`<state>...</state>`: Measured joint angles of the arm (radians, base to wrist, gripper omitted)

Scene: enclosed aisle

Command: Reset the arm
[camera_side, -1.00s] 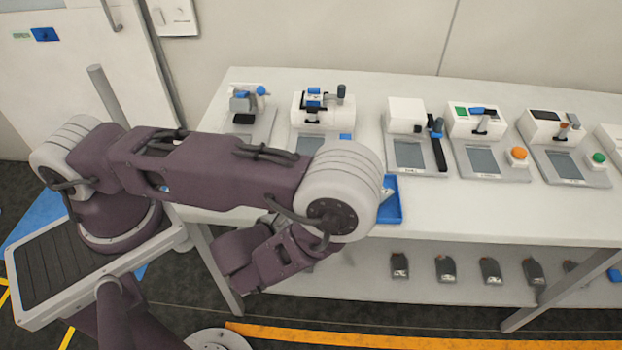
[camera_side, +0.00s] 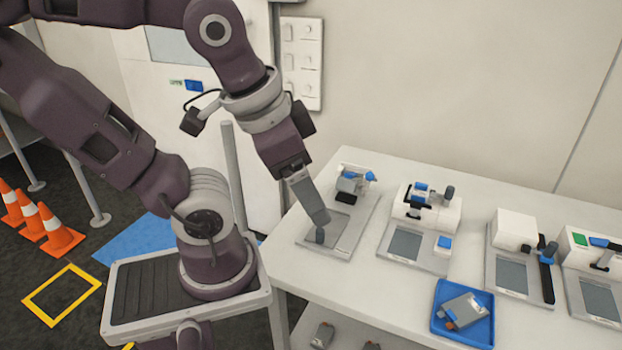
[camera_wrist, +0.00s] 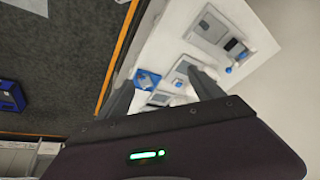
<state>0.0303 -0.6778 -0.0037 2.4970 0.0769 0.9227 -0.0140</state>
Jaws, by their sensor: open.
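My gripper (camera_side: 316,216) hangs from the raised wrist in the side view, pointing down in front of the leftmost device (camera_side: 352,215) on the white table. Its fingers overlap that device in the picture, and I cannot tell how far apart they are in depth. In the wrist view my gripper (camera_wrist: 163,88) shows two dark fingers spread apart with nothing held between them. The table and its devices show beyond the fingers.
A blue tray (camera_side: 440,329) holding a grey part (camera_side: 463,309) lies on the table's front. More devices (camera_side: 420,230) stand along the table. A wall panel (camera_side: 302,62) is behind the arm. Orange cones (camera_side: 58,236) stand at left. Several parts lie on the lower shelf.

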